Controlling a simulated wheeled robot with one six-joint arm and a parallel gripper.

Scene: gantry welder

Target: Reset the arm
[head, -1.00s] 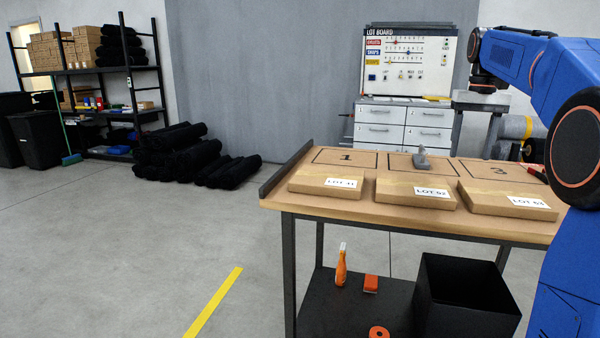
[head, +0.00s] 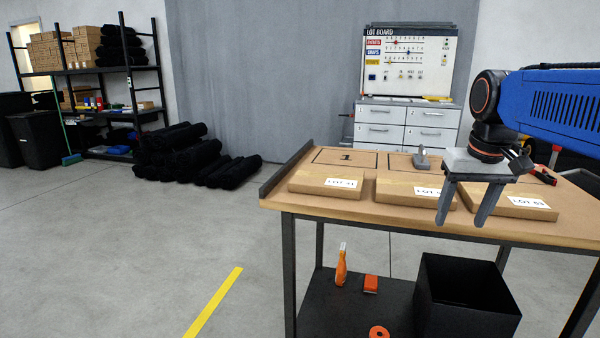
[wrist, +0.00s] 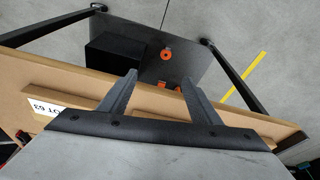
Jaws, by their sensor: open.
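My gripper (head: 462,207) hangs from my blue arm at the right of the head view, fingers pointing down. Its two grey fingers are spread apart with nothing between them. It is in front of the table's right half and partly covers the middle and right lot boxes. In the wrist view my gripper (wrist: 160,95) is also open, with the table edge and lower shelf beyond the fingers.
The workbench (head: 400,226) holds the LOT 41 box (head: 320,186), the middle lot box (head: 395,190), the LOT 63 box (head: 510,196) and a small grey part (head: 421,160). Below stand a black bin (head: 465,300) and an orange bottle (head: 341,266).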

